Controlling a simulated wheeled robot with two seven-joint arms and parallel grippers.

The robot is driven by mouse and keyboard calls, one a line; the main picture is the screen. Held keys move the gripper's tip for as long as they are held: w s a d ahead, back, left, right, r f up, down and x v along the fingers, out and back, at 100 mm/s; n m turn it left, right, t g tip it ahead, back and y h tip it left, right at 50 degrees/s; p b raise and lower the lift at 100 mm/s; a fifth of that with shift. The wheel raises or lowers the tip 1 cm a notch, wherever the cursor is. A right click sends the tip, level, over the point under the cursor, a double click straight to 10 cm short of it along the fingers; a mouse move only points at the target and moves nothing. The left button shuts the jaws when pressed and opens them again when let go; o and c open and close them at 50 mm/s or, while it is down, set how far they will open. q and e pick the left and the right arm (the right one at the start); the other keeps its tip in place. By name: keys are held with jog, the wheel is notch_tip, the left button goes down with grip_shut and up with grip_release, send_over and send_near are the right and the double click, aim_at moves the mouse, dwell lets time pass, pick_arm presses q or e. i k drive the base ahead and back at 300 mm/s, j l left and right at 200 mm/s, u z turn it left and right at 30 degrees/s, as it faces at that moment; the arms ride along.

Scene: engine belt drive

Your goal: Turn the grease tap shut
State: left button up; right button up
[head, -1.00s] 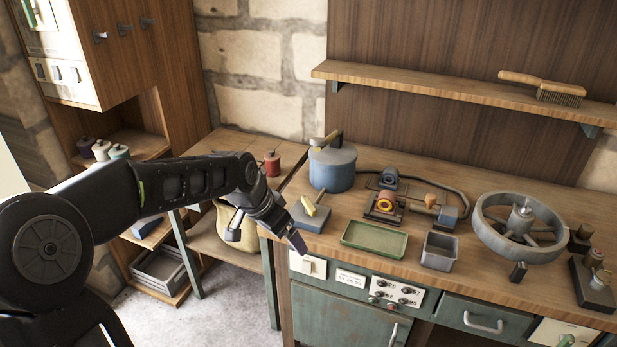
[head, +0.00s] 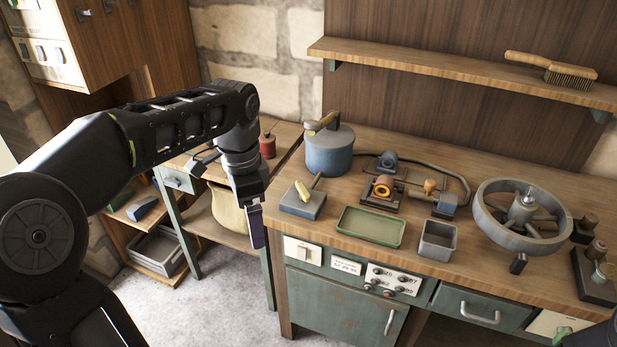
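The view does not make certain which fitting is the grease tap. A blue-grey block with a yellow-handled lever (head: 303,191) sits at the bench's left front. My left gripper (head: 257,232) points down just left of the bench's front left corner, apart from both fittings. Its fingers are seen edge-on, so its opening is unclear. I see nothing held in it. My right gripper is out of view.
A blue pot (head: 328,152) stands behind the lever block. A green tray (head: 370,226), a grey bin (head: 436,240) and a large spoked wheel (head: 482,228) occupy the bench. A shelf with a brush (head: 570,76) overhangs the back. A lower side table stands behind my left arm.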

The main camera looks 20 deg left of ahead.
aim_at(303, 194)
jog(key=i, duration=0.85)
